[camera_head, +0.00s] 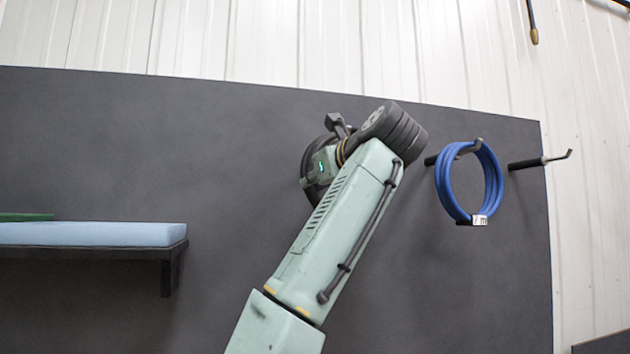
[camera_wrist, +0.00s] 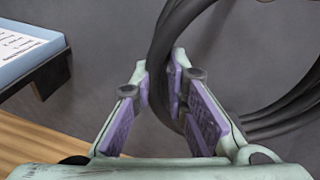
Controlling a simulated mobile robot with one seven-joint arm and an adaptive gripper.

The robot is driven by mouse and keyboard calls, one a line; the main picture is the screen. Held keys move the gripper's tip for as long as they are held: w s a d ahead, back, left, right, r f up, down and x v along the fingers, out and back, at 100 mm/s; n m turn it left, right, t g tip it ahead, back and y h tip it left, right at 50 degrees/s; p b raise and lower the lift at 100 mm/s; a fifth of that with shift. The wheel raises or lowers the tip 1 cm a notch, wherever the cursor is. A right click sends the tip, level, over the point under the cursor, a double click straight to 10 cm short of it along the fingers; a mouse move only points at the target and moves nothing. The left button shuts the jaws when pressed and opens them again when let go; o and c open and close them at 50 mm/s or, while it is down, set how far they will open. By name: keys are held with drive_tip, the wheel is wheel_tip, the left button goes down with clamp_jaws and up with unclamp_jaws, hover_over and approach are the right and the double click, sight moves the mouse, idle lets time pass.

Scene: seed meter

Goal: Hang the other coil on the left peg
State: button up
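My gripper (camera_wrist: 159,84) is shut on a black coil (camera_wrist: 279,117), with one side of the coil between its purple finger pads. In the head view, the black coil (camera_head: 306,172) shows as a dark ring in front of the grey panel, partly hidden by my wrist. A blue coil (camera_head: 447,189) with a white tag hangs on a peg (camera_head: 432,160), the left one of the two pegs I can see. The right peg (camera_head: 525,164) is bare and has an upturned tip. My arm hides part of the panel left of the blue coil.
A dark shelf (camera_head: 165,268) at the left holds a light blue slab (camera_head: 95,234) and a green item (camera_head: 25,217). The panel (camera_head: 240,120) between the shelf and my arm is clear. A hanging rod with a brass end (camera_head: 534,36) is at the upper right.

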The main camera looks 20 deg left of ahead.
drive_tip(key=o, duration=0.5)
drive_tip(key=shift+f, duration=0.1)
drive_tip(key=v, duration=0.3)
drive_tip(key=s+f+b+v, duration=0.1)
drive_tip(key=v, duration=0.2)
drive_tip(key=a+b+v, duration=0.1)
drive_tip(key=v, duration=0.2)
drive_tip(key=shift+s+d, duration=0.2)
drive_tip(key=shift+s, duration=0.25)
idle(0.6)
